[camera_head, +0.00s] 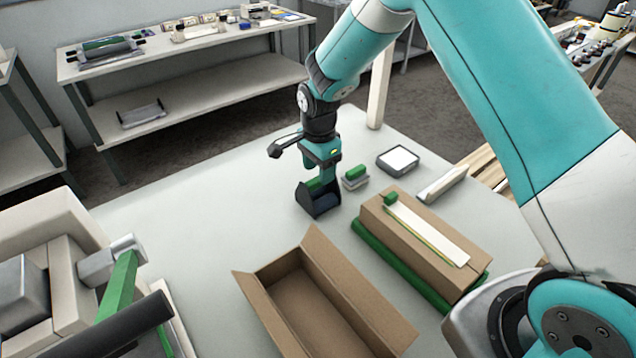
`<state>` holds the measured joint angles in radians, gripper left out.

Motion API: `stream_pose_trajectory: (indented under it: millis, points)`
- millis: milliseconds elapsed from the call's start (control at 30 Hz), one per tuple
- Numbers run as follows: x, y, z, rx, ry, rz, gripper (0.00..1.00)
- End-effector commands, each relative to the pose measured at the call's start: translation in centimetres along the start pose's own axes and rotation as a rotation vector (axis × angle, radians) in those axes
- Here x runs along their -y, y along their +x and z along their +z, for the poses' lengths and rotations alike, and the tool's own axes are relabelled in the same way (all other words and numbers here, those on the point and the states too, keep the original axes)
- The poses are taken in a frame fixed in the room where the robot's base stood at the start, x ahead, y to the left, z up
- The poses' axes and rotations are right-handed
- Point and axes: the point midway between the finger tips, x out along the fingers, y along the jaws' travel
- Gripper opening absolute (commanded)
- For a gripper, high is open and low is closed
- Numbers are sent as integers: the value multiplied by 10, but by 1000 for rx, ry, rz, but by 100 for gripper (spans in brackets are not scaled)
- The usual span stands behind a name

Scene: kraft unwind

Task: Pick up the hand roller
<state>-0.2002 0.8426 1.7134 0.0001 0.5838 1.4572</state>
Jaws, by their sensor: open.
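The jaws are open; the fingertips are small and partly merge with the holder. A green part shows in the holder beside the fingers, and I cannot tell for certain whether it is the hand roller. A small green-topped block (355,175) on a grey base stands just right of the gripper, apart from it. I cannot make out a roller shape clearly.
An open cardboard box (254,299) stands at the front. A closed carton (447,281) with a pale strip lies on a green mat (372,251) at right. A dark-framed white pad (398,159) and a pale wedge (442,186) lie behind. A machine (38,225) fills the left.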

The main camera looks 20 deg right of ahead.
Motion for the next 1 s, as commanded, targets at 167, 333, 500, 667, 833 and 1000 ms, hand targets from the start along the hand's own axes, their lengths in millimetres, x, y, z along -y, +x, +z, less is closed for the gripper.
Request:
stream_pose_trajectory:
  millis: [167,333,500,667,833,1000]
  points:
    - [-1,25,3,1,-1,6,53]
    - [0,42,3,0,0,3,53]
    - [0,43,3,0,0,1,53]
    - [0,43,3,0,0,1,28]
    - [0,43,3,0,0,2,0]
    - [0,42,3,0,0,0,0]
